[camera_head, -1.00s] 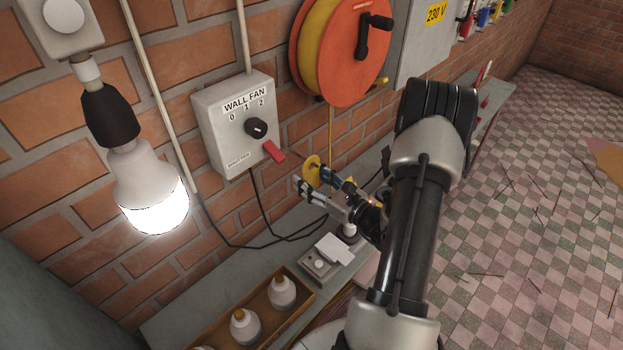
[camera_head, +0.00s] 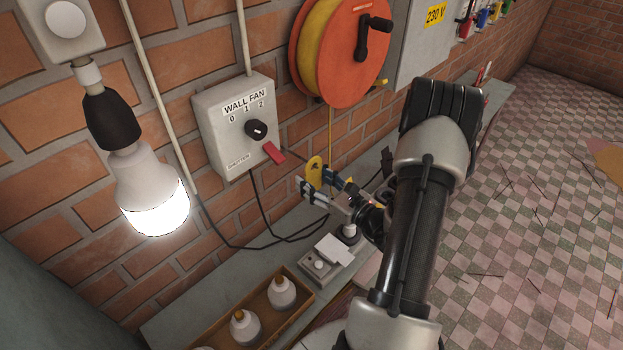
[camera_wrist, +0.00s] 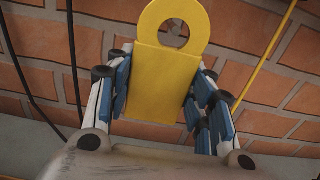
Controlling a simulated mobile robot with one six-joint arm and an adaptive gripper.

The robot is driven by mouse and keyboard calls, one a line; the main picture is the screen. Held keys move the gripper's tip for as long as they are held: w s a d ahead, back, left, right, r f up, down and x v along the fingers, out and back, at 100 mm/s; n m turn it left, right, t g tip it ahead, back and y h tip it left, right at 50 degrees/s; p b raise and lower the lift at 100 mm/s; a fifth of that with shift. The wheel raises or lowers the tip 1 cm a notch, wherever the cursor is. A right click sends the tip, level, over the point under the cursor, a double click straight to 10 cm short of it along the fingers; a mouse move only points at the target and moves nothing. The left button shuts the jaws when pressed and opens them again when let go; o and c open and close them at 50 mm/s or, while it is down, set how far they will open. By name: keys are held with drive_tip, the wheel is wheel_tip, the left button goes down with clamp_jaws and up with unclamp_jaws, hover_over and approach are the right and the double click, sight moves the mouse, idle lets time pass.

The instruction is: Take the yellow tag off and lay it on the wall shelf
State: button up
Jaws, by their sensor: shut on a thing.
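The yellow tag (camera_wrist: 160,85) is a flat plate with a ringed hole at its top. In the wrist view it stands between the blue-padded fingers of my gripper (camera_wrist: 160,110), which is shut on it. In the head view the tag (camera_head: 314,171) shows at the fingertips of my gripper (camera_head: 322,183), in front of the brick wall and above the grey wall shelf (camera_head: 218,270). No contact between the tag and the wall or the fan box is visible. The tag's lower part is partly hidden by the fingers.
The wall fan box (camera_head: 236,125) with its red lever (camera_head: 273,153) is left of my gripper. An orange reel (camera_head: 342,50) hangs above. On the shelf are a wooden tray (camera_head: 305,293) with white bottles, a small grey device (camera_head: 318,268) and black cables (camera_head: 260,214).

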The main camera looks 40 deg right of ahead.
sight(314, 180)
drive_tip(key=shift+s+d+r, duration=0.1)
drive_tip(key=shift+s, duration=1.2)
drive_tip(key=shift+s+d+r, duration=0.1)
drive_tip(key=shift+s, duration=1.2)
